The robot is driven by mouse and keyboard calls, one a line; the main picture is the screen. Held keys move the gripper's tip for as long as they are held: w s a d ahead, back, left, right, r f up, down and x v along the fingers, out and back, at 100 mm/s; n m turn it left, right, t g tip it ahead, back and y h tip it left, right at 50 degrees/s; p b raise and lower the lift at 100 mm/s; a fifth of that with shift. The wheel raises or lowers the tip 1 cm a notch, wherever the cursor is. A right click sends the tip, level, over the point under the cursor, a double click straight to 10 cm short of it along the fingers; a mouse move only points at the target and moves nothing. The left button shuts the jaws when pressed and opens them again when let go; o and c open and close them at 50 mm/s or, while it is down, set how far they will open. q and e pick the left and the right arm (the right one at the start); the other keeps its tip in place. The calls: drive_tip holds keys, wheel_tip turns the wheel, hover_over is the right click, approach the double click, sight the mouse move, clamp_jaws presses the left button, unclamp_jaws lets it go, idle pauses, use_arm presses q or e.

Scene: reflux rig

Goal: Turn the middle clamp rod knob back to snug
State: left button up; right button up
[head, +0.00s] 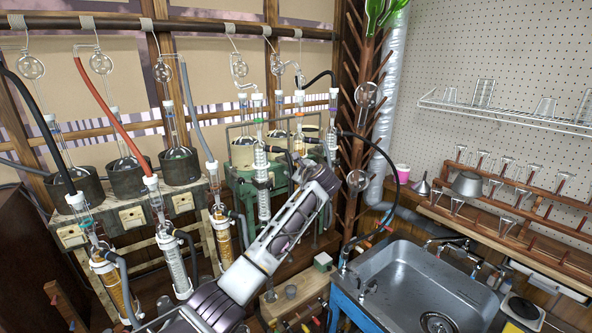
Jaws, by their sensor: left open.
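My left arm rises from the bottom centre, and my left gripper (298,164) is at its far end, in front of the green-framed part of the reflux rig (232,178). The gripper is open, but its fingers are small and dark against the glassware. The upright glass condenser (262,170) stands just left of it. I cannot make out the middle clamp rod knob; it is too small, or hidden behind the gripper and arm. No thing is visibly held. My right gripper is not in view.
More condensers (173,262) with hoses and heating mantles (181,166) stand left on a bench. A peg rack (352,120) rises right of the gripper, with a black hose (398,165) beside it. A steel sink (400,282) and glassware shelves fill the right.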

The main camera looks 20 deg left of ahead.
use_arm(q)
drive_tip(key=shift+w+a+f, duration=0.1)
drive_tip(key=shift+w+a, duration=0.05)
drive_tip(key=shift+w, duration=0.05)
clamp_jaws()
idle(0.3)
